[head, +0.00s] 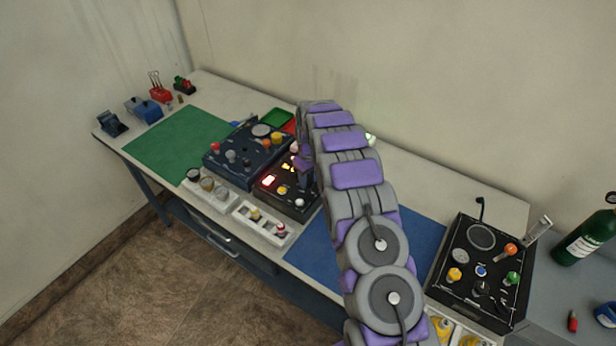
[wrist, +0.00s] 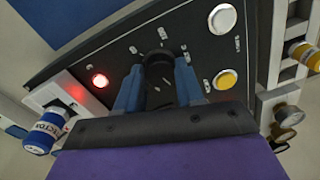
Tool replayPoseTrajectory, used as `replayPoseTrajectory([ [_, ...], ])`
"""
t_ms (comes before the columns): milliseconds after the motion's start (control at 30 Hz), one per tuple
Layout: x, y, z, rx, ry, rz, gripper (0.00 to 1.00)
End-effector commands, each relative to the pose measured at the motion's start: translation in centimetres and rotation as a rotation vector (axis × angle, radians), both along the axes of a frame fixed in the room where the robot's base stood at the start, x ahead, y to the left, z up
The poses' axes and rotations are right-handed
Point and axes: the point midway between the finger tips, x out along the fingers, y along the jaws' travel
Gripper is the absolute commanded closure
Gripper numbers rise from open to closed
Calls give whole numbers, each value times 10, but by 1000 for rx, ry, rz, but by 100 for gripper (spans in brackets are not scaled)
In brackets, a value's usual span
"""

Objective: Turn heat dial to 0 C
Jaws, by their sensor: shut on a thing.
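The heat dial is a black round knob (wrist: 158,66) on a dark control panel (wrist: 100,48), with small white marks around it. In the wrist view, the two blue fingers of my gripper (wrist: 158,82) are on either side of the knob and shut on it. The exact pointer setting cannot be read. In the head view, the panel (head: 270,196) sits mid-table, and my gripper (head: 305,172) is over its right part. My arm and gripper hide the dial there.
The panel has a glowing red light (wrist: 100,80), a white button (wrist: 222,18) and a yellow button (wrist: 227,78). A blue panel (head: 230,157) stands close on the left. White holders (head: 250,228) line the front. A blue mat (head: 315,255) and another black panel (head: 475,290) lie to the right.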

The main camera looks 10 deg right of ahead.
Motion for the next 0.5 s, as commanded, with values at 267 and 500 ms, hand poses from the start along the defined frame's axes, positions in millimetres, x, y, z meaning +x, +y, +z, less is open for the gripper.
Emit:
replayPoseTrajectory([
  [267, 3, 1, 3, 0, -9, 142, 93],
  [500, 3, 0, 3, -1, -10, 195, 93],
])
